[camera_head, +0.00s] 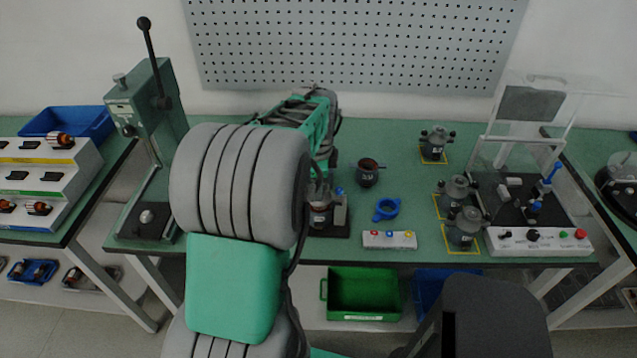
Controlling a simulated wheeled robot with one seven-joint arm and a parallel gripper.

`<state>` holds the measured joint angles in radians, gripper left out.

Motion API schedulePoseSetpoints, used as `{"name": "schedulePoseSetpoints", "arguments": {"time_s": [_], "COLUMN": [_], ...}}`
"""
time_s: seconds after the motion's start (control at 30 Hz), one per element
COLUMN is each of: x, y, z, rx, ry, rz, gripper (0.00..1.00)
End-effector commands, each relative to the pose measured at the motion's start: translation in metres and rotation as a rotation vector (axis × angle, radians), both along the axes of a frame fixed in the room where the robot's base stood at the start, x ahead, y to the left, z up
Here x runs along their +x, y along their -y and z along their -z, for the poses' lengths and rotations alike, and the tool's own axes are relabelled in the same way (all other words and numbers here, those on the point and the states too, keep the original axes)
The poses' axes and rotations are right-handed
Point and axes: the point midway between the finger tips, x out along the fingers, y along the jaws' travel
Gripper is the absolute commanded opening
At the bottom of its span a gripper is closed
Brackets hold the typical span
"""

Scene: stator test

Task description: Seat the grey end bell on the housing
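My arm reaches over the green bench and covers much of the middle. My gripper (318,190) points down, just above or at a small grey labelled part (319,215) in a dark-based fixture (330,231). This part may be the housing; I cannot tell whether the grey end bell is on it or in the gripper. The fingers are too small and hidden to show whether they are open or shut. A dark round cup-like part (367,174) with a label stands open-topped to the right. I cannot pick out a separate end bell for sure.
A blue ring (386,208) and a white button box (389,240) lie right of the fixture. Grey motor units (464,228) stand on yellow-marked spots. A tester (538,240) is at right, a lever press (150,130) at left.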

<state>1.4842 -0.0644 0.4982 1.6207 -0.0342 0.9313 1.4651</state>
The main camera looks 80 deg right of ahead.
Motion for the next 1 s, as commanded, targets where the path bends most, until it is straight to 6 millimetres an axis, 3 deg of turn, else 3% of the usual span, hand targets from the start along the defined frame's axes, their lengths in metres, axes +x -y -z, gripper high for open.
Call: {"name": "schedulePoseSetpoints", "arguments": {"time_s": [0.43, 0.7, 0.73, 1.0], "x": [0.0, 0.0, 0.0, 0.0], "y": [0.0, 0.001, 0.001, 0.0], "z": [0.021, 0.023, 0.023, 0.023], "rx": [-0.001, -0.002, -0.002, -0.001], "ry": [0.0, 0.0, 0.0, 0.0], "rz": [0.0, 0.0, 0.0, 0.0], "gripper": [0.07, 0.07, 0.46, 0.68]}}
